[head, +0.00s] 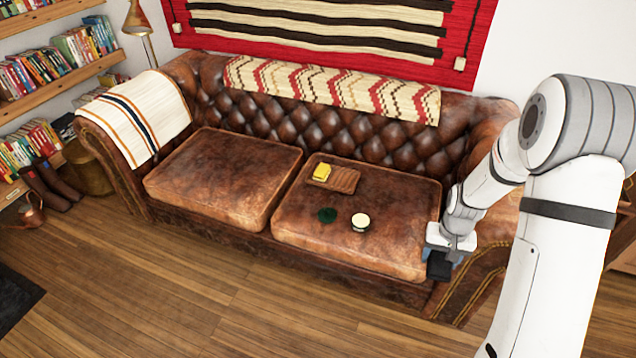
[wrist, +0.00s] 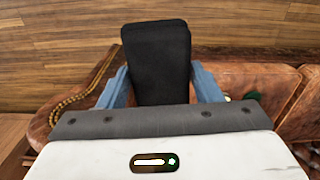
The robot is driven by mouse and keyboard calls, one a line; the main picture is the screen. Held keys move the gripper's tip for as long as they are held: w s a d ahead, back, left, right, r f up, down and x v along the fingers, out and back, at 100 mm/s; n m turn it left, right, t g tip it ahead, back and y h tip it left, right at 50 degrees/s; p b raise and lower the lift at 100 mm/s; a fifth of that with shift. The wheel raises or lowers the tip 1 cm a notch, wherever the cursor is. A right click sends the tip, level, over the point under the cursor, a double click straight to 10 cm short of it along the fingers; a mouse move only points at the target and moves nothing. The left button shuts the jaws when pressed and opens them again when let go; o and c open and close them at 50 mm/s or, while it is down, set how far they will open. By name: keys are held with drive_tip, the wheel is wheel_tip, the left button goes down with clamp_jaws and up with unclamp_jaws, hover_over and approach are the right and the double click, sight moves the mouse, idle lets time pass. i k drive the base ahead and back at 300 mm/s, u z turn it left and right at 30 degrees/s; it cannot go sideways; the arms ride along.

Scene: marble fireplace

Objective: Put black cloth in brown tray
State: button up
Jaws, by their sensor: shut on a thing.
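My gripper (head: 443,251) is shut on the black cloth (head: 439,267), a dark folded block that hangs below the fingers. In the wrist view the cloth (wrist: 157,52) stands out between the two blue-grey fingers. My gripper holds it in the air at the right end of the sofa, right of the seat cushions. The brown tray (head: 343,181) lies on the right seat cushion towards the backrest. A yellow block (head: 321,171) rests on the tray's left part; its right part is bare. The tray cannot be made out in the wrist view.
A dark green item (head: 327,215) and a round tin with a pale lid (head: 360,220) lie on the right cushion (head: 400,245), in front of the tray. The left cushion (head: 220,175) is bare. The sofa's right armrest (head: 470,285) is close to my gripper.

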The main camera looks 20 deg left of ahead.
sight(344, 181)
drive_tip(key=z, duration=0.2)
drive_tip(key=i, duration=0.15)
drive_tip(key=u, duration=2.65)
drive_tip(key=i, duration=1.55)
drive_tip(key=z, duration=4.3)
drive_tip(key=k, duration=0.15)
drive_tip(key=u, duration=1.8)
drive_tip(key=i, duration=0.95)
drive_tip(key=z, duration=0.05)
